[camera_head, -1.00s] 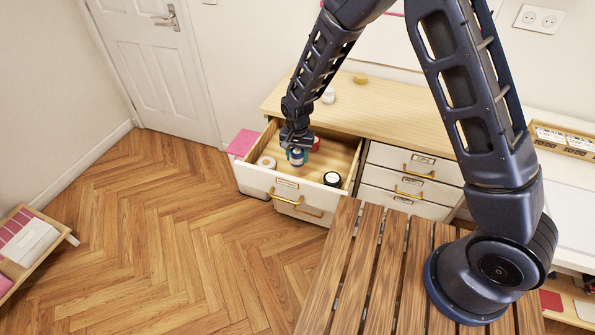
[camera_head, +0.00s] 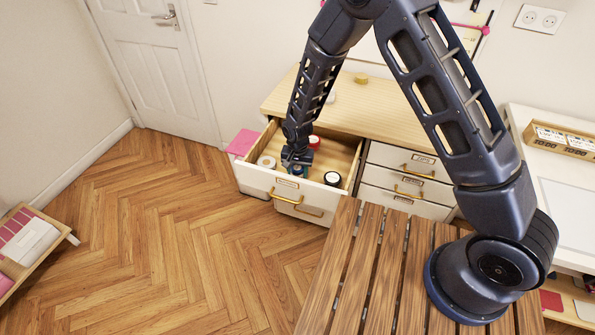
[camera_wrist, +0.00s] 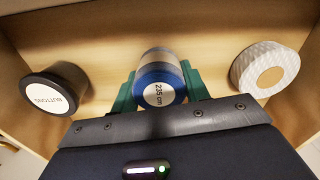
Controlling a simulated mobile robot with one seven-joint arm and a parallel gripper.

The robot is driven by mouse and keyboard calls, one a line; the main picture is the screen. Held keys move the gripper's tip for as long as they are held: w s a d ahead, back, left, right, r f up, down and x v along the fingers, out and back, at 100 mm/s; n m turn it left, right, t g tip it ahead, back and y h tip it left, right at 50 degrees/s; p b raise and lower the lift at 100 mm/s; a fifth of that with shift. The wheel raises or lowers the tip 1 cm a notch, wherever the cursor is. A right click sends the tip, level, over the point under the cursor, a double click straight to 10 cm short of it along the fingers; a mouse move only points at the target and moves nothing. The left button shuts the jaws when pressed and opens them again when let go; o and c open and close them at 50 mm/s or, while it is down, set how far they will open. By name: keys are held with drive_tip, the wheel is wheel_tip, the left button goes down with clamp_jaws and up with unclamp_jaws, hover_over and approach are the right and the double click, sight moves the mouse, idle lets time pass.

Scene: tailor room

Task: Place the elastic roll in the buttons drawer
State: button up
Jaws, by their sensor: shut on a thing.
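A blue and white roll (camera_wrist: 158,76) labelled "235 cm", seemingly the elastic roll, sits between the green fingers of my gripper (camera_wrist: 160,88) in the wrist view. My gripper (camera_head: 298,168) is shut on it, low inside the open top drawer (camera_head: 340,158). Only a little blue of the roll shows in the head view; I cannot tell whether it touches the drawer floor. A black round container (camera_wrist: 54,90) labelled "BUTTONS" lies to the left of the roll in the wrist view, and a white textured roll (camera_wrist: 268,72) lies to its right.
A red item (camera_head: 314,142) is in the drawer behind my gripper. The wooden dresser top (camera_head: 390,108) carries a yellow item (camera_head: 361,79). Closed drawers (camera_head: 410,185) stand to the right, and a slatted wooden surface (camera_head: 365,270) is in front.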

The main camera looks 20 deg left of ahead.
sight(298, 167)
drive_tip(key=shift+f, duration=0.1)
drive_tip(key=o, duration=1)
wheel_tip(298, 167, up, 12)
drive_tip(key=shift+r, duration=0.1)
